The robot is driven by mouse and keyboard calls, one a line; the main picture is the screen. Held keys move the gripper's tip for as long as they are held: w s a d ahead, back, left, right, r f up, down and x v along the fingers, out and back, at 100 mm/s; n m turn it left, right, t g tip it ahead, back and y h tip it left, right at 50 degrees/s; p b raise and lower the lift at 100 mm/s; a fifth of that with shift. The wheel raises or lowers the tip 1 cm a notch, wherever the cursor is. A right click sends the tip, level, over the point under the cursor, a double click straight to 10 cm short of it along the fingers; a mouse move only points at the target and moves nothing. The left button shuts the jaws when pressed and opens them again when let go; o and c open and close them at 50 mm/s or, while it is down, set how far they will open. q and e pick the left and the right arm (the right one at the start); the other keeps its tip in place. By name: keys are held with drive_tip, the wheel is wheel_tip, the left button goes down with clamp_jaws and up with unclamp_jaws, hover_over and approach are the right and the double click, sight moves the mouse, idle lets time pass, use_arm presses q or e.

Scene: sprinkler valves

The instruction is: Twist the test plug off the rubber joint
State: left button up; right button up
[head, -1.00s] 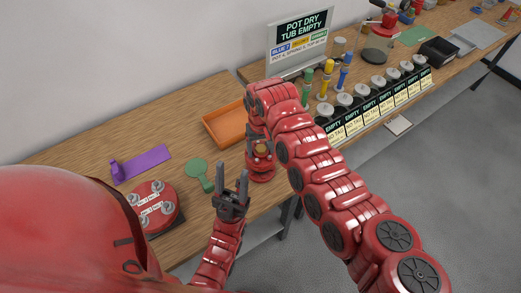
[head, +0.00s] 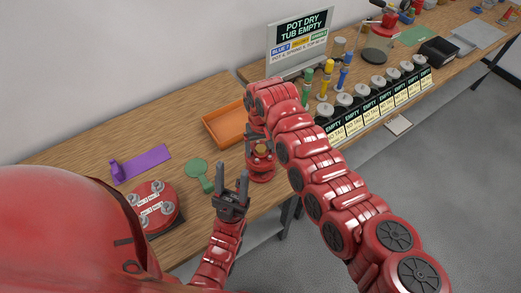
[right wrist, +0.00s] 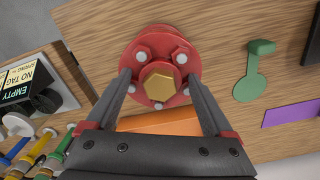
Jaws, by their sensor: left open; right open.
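The rubber joint (right wrist: 185,45) is a red round flange with several grey bolts, standing at the bench's front edge; it also shows in the head view (head: 262,171). My right gripper (right wrist: 157,73) is open, with one finger on each side of the plug over the flange. Gaps remain between fingers and plug. In the head view my right arm partly hides this gripper. My left gripper (head: 231,169) is open and empty, just left of the joint.
An orange tray (head: 217,136) lies behind the joint. A green tag (head: 198,169), a purple piece (head: 147,161) and a red round unit with several bolts (head: 154,203) lie to the left. Labelled holders (head: 375,108) and a sign (head: 301,40) stand right. Bare wood lies at back left.

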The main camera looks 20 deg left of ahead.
drive_tip(key=shift+r+p, duration=0.6)
drive_tip(key=shift+r, duration=2.4)
drive_tip(key=shift+c, duration=0.4)
